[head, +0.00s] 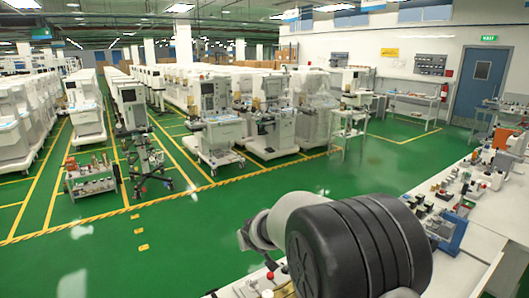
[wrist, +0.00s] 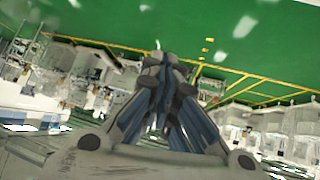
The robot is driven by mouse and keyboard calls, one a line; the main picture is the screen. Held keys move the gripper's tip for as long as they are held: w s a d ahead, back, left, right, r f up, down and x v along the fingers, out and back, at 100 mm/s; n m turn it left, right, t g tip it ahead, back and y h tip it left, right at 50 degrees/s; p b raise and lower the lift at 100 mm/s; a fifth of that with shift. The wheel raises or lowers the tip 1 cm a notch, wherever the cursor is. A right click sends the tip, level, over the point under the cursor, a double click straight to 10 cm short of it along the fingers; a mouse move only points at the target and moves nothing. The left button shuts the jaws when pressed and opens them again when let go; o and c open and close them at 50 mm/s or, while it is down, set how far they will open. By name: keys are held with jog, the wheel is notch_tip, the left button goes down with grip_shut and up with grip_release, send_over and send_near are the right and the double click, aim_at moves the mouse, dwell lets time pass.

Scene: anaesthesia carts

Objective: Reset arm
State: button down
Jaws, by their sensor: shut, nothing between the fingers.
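My gripper (wrist: 166,62) shows in the wrist view, reaching from the bottom middle up towards the centre. Its fingers come together at the tips, and nothing is between them. Behind it, the wrist view is upside-down-looking and tilted, with green floor at the top and rows of carts at the sides. In the head view my arm (head: 350,245) fills the bottom middle, with a grey link and large black rounded joint covers. The gripper itself is not visible in the head view.
A white workbench (head: 448,262) with many small parts runs along the right. Anaesthesia carts (head: 215,130) stand in rows at the back and left. A low trolley (head: 90,182) stands at left. Green floor (head: 170,240) is open between the carts and my arm.

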jog(key=s+d+r+m+g+h+b, duration=0.1)
jog(key=s+d+r+b, duration=0.1)
jog(key=s+d+r, duration=0.4)
jog(key=s+d+r+m+h+b, duration=0.1)
jog(key=s+d+m+h+b, duration=0.1)
jog(key=s+d, duration=0.8)
jog(key=s+d+f+g+b, duration=0.1)
jog(key=s+f, duration=0.1)
jog(key=s, duration=0.7)
jog(key=s+d+f+m+g+b, duration=0.1)
jog(key=s+f+b, duration=0.1)
jog(key=s, duration=0.7)
jog(key=s+d+f+g+b, duration=0.1)
jog(key=s+f, duration=0.1)
jog(key=s, duration=0.7)
jog(key=shift+s+f+y, duration=0.2)
jog(key=shift+f+y, duration=0.05)
jog(key=shift+y, duration=0.15)
